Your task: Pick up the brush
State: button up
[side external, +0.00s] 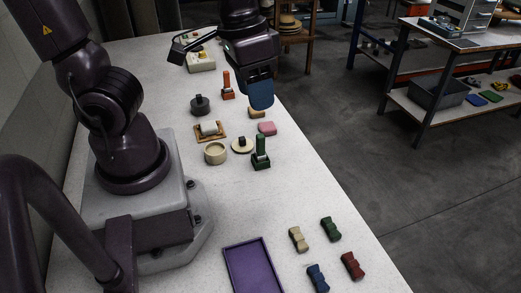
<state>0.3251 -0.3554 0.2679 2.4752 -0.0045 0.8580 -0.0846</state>
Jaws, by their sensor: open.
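My gripper (261,94) is at the upper middle of the side external view, pointing down, with a blue part at its lower end. It is open. A small tan block (257,113) shows just below it, partly hidden by it; I cannot tell whether they touch. I cannot tell for certain which thing is the brush. An orange-red piece with an upright handle (227,86) stands left of my gripper. A similar green piece (261,153) stands nearer the camera. Several waisted pieces lie at the front: tan (298,239), green (330,229), blue (317,278) and red (352,265).
A pink block (267,128), a round cream bowl (215,153), a cream disc with a dark knob (242,146), a roller on a wooden board (210,131) and a dark round weight (200,105) crowd the middle. A purple tray (253,268) lies in front. The table between is clear.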

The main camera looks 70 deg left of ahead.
notch_tip(320, 180, down, 8)
jog(key=w+a+n+g+y, duration=0.2)
jog(key=a+n, duration=0.1)
jog(key=n, duration=0.3)
jog(key=n+y, duration=0.2)
jog(key=n, duration=1)
send_near(261, 136)
jog(key=x, duration=0.7)
jog(key=shift+s+d, duration=0.1)
jog(key=shift+s, duration=0.1)
jog(key=shift+w+x, duration=0.15)
jog(key=shift+x, duration=1.35)
jog(key=shift+w+x, duration=0.1)
jog(key=shift+x, duration=1.4)
grip_shut()
